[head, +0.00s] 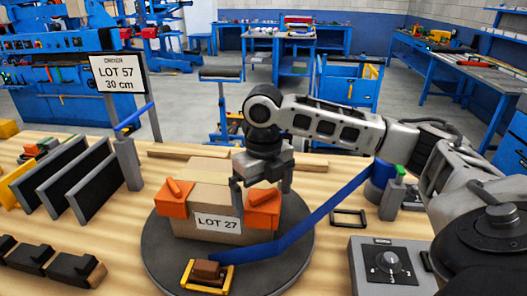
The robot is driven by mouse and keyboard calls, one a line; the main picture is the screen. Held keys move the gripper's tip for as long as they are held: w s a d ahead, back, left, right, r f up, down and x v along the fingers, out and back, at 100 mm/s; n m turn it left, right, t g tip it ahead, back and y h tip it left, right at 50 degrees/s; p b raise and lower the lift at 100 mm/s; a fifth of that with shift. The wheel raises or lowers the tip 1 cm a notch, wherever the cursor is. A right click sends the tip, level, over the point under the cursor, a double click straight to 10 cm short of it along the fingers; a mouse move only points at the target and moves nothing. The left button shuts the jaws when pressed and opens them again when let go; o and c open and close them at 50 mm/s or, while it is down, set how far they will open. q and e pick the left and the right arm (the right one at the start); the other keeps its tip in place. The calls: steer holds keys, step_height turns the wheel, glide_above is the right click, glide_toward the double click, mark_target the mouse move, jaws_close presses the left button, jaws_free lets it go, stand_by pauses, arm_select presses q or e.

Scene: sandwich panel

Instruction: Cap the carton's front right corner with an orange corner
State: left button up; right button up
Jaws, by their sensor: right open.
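The carton (210,178) stands on a dark round turntable (165,262), with a LOT 27 label on its front. One orange corner (175,199) sits at its front left corner. Another orange corner (264,208) sits at its front right corner, against the carton as far as I can see. My right gripper (262,188) is open, pointing down, with its fingers on either side of the top of this right orange corner. Whether the fingers touch it I cannot tell. My left gripper is not in view.
A blue strap (310,222) runs from a blue roll (381,178) to a yellow buckle (222,278) on the turntable. Dark panels (92,178) stand at left, dark blocks (70,268) front left. A dial box (390,262) is at right. A sign (118,74) reads LOT 57, 30 cm.

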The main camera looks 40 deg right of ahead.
step_height(320, 180, up, 14)
steer(key=shift+f, duration=0.25)
stand_by(0.6)
